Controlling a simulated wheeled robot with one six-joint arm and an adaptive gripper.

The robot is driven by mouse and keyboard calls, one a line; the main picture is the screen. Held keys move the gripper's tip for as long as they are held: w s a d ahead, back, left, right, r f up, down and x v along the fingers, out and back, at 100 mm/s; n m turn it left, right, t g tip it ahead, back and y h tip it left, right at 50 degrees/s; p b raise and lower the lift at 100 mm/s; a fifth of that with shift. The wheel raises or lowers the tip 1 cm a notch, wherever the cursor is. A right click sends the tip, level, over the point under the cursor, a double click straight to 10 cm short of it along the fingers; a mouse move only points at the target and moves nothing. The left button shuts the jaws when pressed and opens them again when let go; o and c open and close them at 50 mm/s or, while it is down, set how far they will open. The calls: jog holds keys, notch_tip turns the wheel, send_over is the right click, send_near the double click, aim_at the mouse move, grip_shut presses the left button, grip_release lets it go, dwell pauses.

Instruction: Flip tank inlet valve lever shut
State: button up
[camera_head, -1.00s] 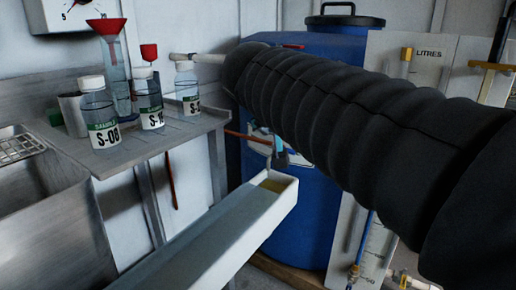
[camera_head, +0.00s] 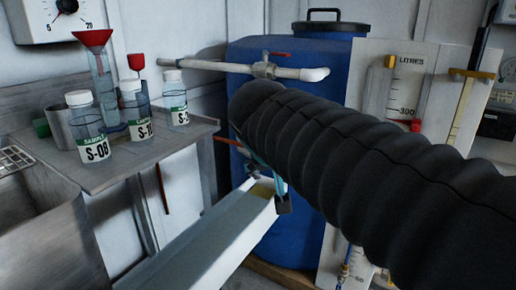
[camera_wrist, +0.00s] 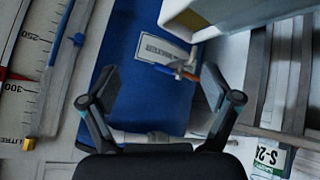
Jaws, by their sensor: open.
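The tank inlet valve (camera_head: 264,69) sits on a white pipe that runs to the top of a blue tank (camera_head: 304,215). Its red lever (camera_head: 279,54) shows above the pipe and looks roughly in line with it. My gripper (camera_wrist: 160,85) is open and empty in the wrist view, with its two fingers spread in front of the blue tank (camera_wrist: 145,85). In the head view my dark sleeved arm hides most of the gripper, which is below the valve and apart from the lever. The red lever cannot be made out in the wrist view.
Sample bottles (camera_head: 86,132) and a red funnel (camera_head: 93,38) stand on a metal shelf (camera_head: 110,170) at left. A white trough (camera_head: 225,235) is below. A litre gauge board (camera_head: 409,75) stands at right. A small tap (camera_wrist: 180,70) is near the tank label.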

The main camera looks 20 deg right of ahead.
jog(key=c, duration=0.8)
jog(key=shift+w+d+f+m+g+y, duration=0.1)
jog(key=shift+w+f+m+g+y, duration=0.1)
jog(key=shift+f+m+g+y, duration=0.15)
jog(key=c, duration=0.4)
jog(key=shift+w+f+m+y, duration=0.15)
jog(key=shift+w+m+y, duration=0.1)
jog(key=shift+m, duration=0.1)
grip_shut()
jog(key=m+t+y+b, duration=0.1)
jog(key=m+t+y, duration=0.75)
jog(key=y, duration=0.45)
send_near(278, 54)
jog(key=s+d, duration=0.1)
jog(key=d, duration=0.3)
jog(key=shift+n+t, duration=0.25)
jog(key=shift+t, duration=0.05)
jog(key=x, duration=0.9)
jog(key=shift+w+a+f+p, duration=0.1)
jog(key=shift+w+f+p, duration=0.2)
jog(key=shift+w, duration=0.1)
